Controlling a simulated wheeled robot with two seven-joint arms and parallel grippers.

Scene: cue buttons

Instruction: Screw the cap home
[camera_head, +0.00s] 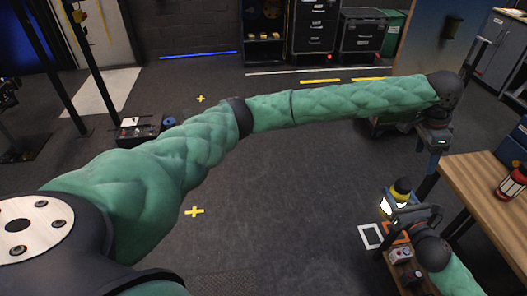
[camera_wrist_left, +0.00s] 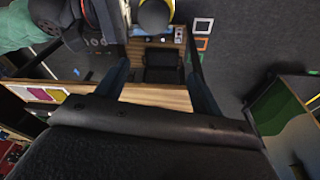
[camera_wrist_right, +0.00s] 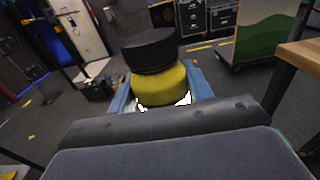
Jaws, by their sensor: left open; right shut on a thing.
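A jar with a yellow body (camera_wrist_right: 160,86) and a black cap (camera_wrist_right: 149,50) stands upright in the right wrist view. The cap sits on top of the yellow part; whether it is fully seated I cannot tell. My right gripper (camera_head: 400,212) is shut on the jar, its fingers on either side of the yellow part. In the head view the yellow part (camera_head: 401,195) shows above it. My left gripper (camera_head: 428,180) points down to the right of the jar, open and empty. In the left wrist view the black cap (camera_wrist_left: 154,17) is beyond its fingers (camera_wrist_left: 160,88), apart from them.
A wooden table (camera_head: 475,180) with a red bottle (camera_head: 512,184) stands at the right. The floor (camera_head: 290,200) at the middle is clear.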

